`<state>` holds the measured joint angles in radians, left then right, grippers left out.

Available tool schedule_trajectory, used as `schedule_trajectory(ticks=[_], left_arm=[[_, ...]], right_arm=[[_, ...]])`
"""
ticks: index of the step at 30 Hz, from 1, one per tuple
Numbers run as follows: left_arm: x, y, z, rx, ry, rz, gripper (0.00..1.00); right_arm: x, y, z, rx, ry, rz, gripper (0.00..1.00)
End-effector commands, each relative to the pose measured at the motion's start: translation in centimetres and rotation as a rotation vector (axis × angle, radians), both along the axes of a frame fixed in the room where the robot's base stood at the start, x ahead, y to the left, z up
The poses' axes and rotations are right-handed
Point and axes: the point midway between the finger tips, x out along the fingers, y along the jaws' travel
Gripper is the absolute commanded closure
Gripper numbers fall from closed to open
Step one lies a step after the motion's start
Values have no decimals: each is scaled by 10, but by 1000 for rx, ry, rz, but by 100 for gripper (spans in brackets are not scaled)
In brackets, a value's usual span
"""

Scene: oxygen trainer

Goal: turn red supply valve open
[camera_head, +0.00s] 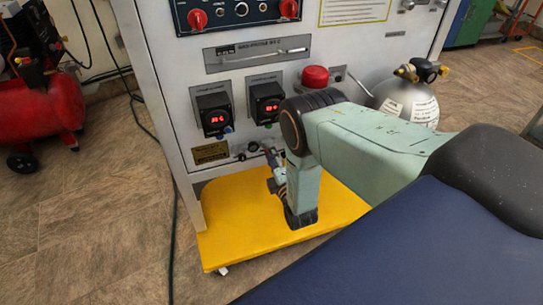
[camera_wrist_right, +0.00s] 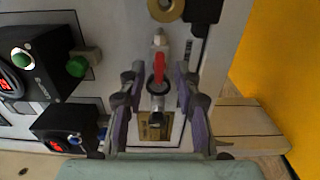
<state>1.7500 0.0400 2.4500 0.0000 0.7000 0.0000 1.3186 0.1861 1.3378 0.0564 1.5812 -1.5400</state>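The red valve handle (camera_wrist_right: 160,68) shows in the right wrist view, on a small metal fitting on the panel. It points up the picture, in line with the fitting. My right gripper (camera_wrist_right: 159,80) is open, with one finger on each side of the handle and a visible gap on both sides. Whether the fingers are deep enough to reach around it cannot be told. In the head view my right gripper (camera_head: 270,166) is low in front of the trainer panel (camera_head: 187,120), and the handle cannot be made out there. My left gripper is not in view.
Two black boxes with red displays, the left one (camera_head: 213,112) and the right one (camera_head: 265,101), sit above the gripper. A red domed knob (camera_head: 315,76) is at the upper right. A yellow base (camera_head: 230,225) lies below. A gas cylinder (camera_head: 408,101) stands right.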

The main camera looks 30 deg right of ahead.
Motion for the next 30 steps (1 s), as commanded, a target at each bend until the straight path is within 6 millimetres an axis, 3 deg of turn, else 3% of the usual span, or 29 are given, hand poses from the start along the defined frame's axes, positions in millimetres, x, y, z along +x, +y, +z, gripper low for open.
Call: schedule_trajectory(ticks=[7, 11, 24, 30], left_arm=[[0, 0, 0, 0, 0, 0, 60], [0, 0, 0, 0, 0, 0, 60], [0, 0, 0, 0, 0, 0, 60], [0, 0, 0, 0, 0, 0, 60]], right_arm=[[0, 1, 0, 1, -1, 1, 67], [-10, 3, 0, 1, 1, 1, 67], [-92, 23, 0, 0, 2, 1, 67], [-113, 28, 0, 0, 1, 1, 67]])
